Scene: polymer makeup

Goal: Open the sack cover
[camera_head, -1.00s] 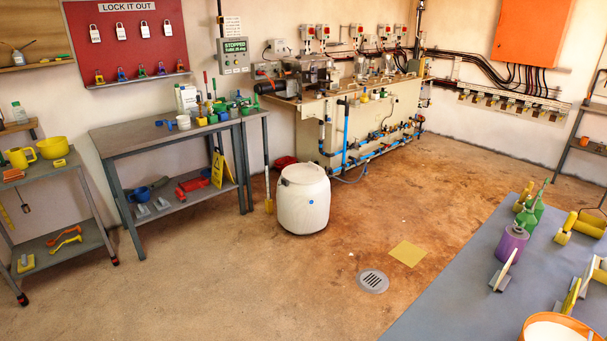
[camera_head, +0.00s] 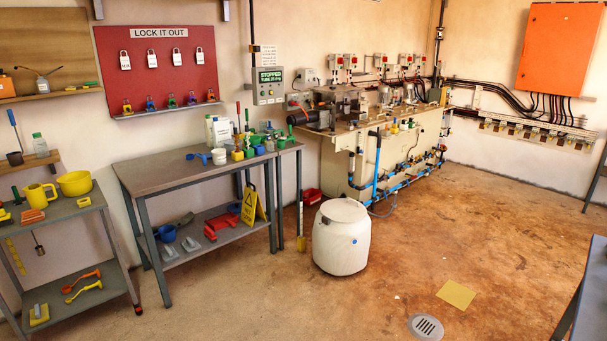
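In the head view, a white rounded drum-like container (camera_head: 341,240) with a flat pale lid (camera_head: 343,211) stands upright on the floor near the middle. The lid looks closed. I cannot tell whether this is the sack, and nothing else in view clearly looks like a sack. Neither of my grippers shows in the view.
A grey two-tier table (camera_head: 160,183) with bottles, scoops and a yellow sign (camera_head: 252,206) stands left of the container. A machine bench (camera_head: 395,135) stands behind it. A grey table edge (camera_head: 590,285) is at the right. The floor (camera_head: 270,305) in front is open.

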